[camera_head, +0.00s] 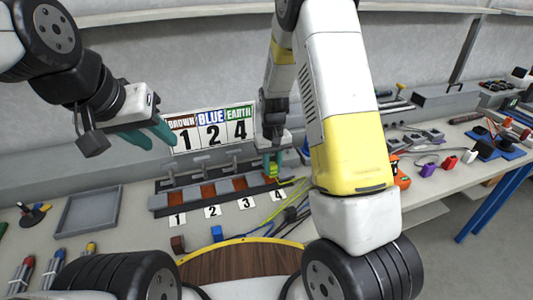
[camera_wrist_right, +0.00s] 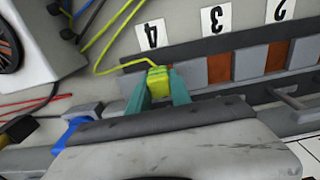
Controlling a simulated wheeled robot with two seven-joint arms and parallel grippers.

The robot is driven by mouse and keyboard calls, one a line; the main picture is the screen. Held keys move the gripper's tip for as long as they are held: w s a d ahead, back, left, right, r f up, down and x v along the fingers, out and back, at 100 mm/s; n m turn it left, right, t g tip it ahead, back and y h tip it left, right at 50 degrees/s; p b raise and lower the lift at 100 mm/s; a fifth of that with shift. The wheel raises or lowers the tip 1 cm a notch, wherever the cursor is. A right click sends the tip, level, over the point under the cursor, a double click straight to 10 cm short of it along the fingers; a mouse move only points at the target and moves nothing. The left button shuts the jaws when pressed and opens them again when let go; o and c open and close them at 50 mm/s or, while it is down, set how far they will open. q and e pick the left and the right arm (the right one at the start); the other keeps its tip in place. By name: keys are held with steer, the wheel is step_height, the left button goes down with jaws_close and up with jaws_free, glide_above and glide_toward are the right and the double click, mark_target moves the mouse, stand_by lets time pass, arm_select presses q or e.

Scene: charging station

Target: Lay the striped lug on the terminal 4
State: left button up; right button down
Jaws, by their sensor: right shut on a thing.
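The striped yellow-green lug (camera_wrist_right: 158,78) is held between the teal fingertips of my right gripper (camera_wrist_right: 158,92). In the head view my right gripper (camera_head: 273,163) is low over the right end of the terminal block (camera_head: 160,204), by the label 4 (camera_head: 278,195). In the wrist view the lug is just below the label 4 (camera_wrist_right: 151,34) and covers terminal 4; I cannot tell whether it touches it. A yellow-green cable trails from the lug. My left gripper (camera_head: 151,134) is empty, with its teal fingers apart, above the block's left end.
A sign (camera_head: 211,130) reading brown 1, blue 2, earth 4 stands behind the block. A grey tray (camera_head: 88,211) is at left. A brown lug (camera_head: 177,244) and a blue lug (camera_head: 217,233) are in front. Connectors (camera_head: 428,169) and tools lie at right.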

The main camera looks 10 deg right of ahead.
mark_target(272, 173)
steer(key=shift+f, duration=1.7)
steer(key=c, duration=1.1)
jaws_free()
steer(key=shift+w+r, duration=0.1)
steer(key=shift+r, duration=0.4)
step_height(272, 173, up, 7)
steer(key=shift+f, duration=0.1)
steer(key=shift+s+r, duration=0.2)
steer(key=shift+r, duration=0.25)
steer(key=s+d+r+m+t+y, duration=0.1)
steer(key=s+r+t, duration=0.1)
steer(key=s+r, duration=0.5)
steer(key=s+d+r+t+y, duration=0.1)
steer(key=s+r, duration=0.2)
steer(key=r, duration=0.7)
steer(key=s+r+t, duration=0.3)
steer(key=s+r, duration=0.4)
steer(key=s, duration=0.6)
steer(key=shift+d+m, duration=0.3)
steer(key=shift+d, duration=0.15)
